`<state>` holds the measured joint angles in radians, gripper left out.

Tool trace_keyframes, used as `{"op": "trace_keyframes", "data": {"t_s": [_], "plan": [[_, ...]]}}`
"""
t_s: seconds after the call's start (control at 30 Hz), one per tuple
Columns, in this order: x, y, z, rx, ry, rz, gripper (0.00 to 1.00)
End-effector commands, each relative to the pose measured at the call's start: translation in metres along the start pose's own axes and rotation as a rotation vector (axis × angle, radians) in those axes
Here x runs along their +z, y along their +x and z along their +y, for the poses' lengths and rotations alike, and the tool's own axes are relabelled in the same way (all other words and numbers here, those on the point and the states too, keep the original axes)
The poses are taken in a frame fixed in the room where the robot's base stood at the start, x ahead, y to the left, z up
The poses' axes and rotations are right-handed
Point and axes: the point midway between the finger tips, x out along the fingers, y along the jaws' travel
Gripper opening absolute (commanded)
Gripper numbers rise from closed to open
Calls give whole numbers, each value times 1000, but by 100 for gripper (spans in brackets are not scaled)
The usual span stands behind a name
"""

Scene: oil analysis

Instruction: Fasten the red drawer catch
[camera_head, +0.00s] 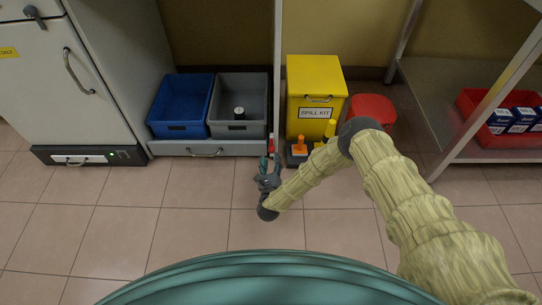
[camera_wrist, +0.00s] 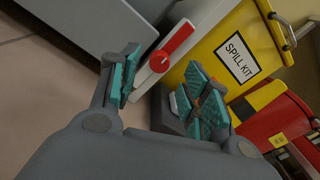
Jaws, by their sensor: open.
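The lever lies at a slant across the strip in that picture. In the head view the catch is a small red spot (camera_head: 271,142) at the right end of the grey drawer (camera_head: 180,149), partly hidden by my gripper. My gripper (camera_head: 269,162) is just in front of it, low near the floor. In the wrist view my gripper (camera_wrist: 163,86) has its teal-padded fingers apart with nothing between them, and the catch lies beyond them.
A yellow spill kit box (camera_head: 314,75) stands right of the catch, with orange-handled items (camera_head: 299,147) close by my gripper and a red bin (camera_head: 372,107) beyond. Blue (camera_head: 181,102) and grey (camera_head: 238,127) bins sit above the drawer. The tiled floor in front is clear.

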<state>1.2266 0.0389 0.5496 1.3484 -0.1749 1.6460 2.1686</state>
Motion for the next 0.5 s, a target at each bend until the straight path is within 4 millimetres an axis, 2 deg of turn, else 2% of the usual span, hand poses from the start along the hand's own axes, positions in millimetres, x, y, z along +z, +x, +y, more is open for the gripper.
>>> {"op": "trace_keyframes", "data": {"t_s": [0.2, 0.5], "plan": [[-2, 30, 1, 0, -1, -1, 47], [0, 45, 0, 1, -1, 0, 47]]}}
